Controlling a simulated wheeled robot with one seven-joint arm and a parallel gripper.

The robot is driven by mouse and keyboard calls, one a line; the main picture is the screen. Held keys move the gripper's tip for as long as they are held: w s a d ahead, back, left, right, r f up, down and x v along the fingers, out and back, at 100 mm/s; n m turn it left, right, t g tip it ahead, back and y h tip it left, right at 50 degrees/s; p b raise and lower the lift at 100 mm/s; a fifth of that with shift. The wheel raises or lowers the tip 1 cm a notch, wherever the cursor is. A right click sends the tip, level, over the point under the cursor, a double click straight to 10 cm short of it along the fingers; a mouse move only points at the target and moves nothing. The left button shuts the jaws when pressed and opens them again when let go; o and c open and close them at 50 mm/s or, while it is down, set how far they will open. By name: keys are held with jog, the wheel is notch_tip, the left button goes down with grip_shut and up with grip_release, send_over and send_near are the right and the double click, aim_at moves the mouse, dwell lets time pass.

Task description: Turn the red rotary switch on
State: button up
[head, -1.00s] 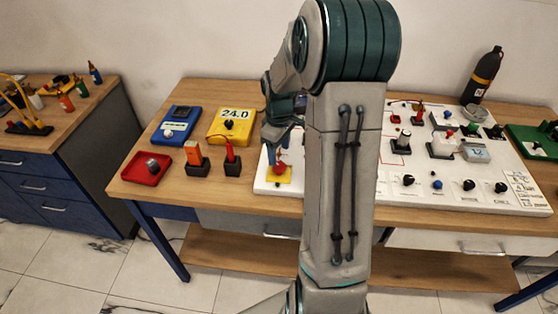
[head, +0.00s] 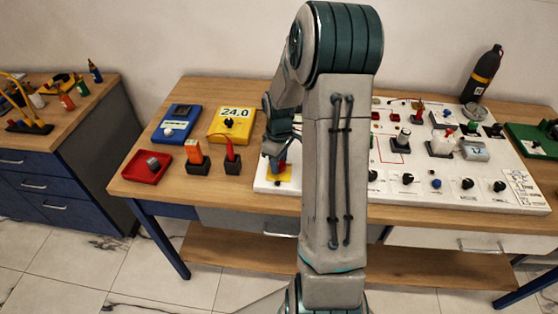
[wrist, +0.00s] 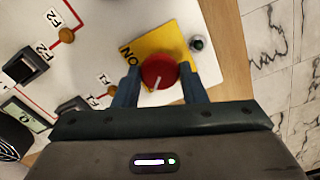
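The red rotary switch (wrist: 158,71) is a round red knob on a yellow plate (wrist: 150,40) at a corner of the white panel. Its white pointer line runs toward the bottom of the wrist view, and the word ON is printed on the plate to the left of the knob. My gripper (wrist: 159,75) is open, with one blue finger on each side of the knob. I cannot tell whether either finger touches it. In the head view my gripper (head: 276,155) is low over the yellow plate (head: 284,178) and mostly hides the knob.
The white panel (head: 262,186) carries several knobs, switches and connectors. Left of it stand a yellow meter (head: 236,113), a blue device (head: 180,112), a red tray (head: 133,172), and orange and red tools in black holders. A small dark round part (wrist: 198,43) sits right of the plate.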

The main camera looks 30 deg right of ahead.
jog(key=m+b, duration=0.2)
jog(key=m, duration=0.1)
jog(key=shift+f+m, duration=0.15)
jog(key=shift+m, duration=0.25)
jog(key=m+b, duration=0.2)
jog(key=m, duration=0.3)
jog(key=shift+b, duration=0.35)
jog(key=m, duration=0.5)
jog(key=shift+b, duration=0.4)
jog(key=shift+m, duration=1.9)
jog(key=o, duration=1)
jog(key=shift+r, duration=0.2)
notch_tip(320, 180, up, 14)
jog(key=shift+f+b, duration=0.15)
jog(key=shift+b, duration=0.15)
